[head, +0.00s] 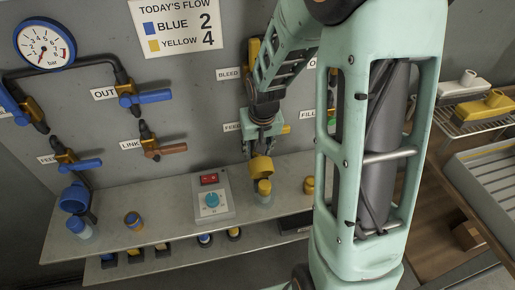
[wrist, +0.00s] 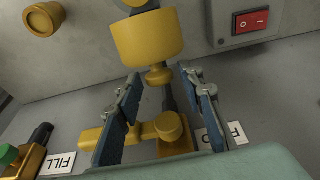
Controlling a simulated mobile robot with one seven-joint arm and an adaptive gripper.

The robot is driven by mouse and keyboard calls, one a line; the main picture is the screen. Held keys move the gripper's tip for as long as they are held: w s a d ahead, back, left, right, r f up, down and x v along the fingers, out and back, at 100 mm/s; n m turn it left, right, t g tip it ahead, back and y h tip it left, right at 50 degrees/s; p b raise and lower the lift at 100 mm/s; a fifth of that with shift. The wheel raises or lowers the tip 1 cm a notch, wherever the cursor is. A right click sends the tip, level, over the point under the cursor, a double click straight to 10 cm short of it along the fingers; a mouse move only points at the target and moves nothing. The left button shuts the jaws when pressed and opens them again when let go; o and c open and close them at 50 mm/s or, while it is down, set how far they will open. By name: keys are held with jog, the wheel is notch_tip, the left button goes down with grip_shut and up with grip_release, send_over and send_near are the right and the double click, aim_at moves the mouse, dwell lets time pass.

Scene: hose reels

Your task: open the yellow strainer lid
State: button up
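The yellow strainer (head: 262,166) is below the FEED valve on the panel, just beyond my gripper. In the wrist view its wide yellow cup-shaped part (wrist: 147,40) shows close up, with a small round knob (wrist: 159,75) on the near side. My gripper (wrist: 162,84) has its two blue-padded fingers spread, with the knob between the tips and a gap visible on each side. It holds nothing that I can see. In the head view my gripper (head: 262,146) is partly hidden by my wrist. I cannot tell where the lid's seam is.
A yellow valve (wrist: 165,128) and its handle lie between my fingers, further back. A control box (head: 212,199) with a red switch stands on the shelf (head: 160,222). A yellow-capped jar (head: 265,190) is under the strainer. A blue strainer (head: 74,198) is at far left.

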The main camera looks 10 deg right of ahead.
aim_at(260, 156)
jog(key=shift+o, duration=0.2)
jog(key=v, duration=1.2)
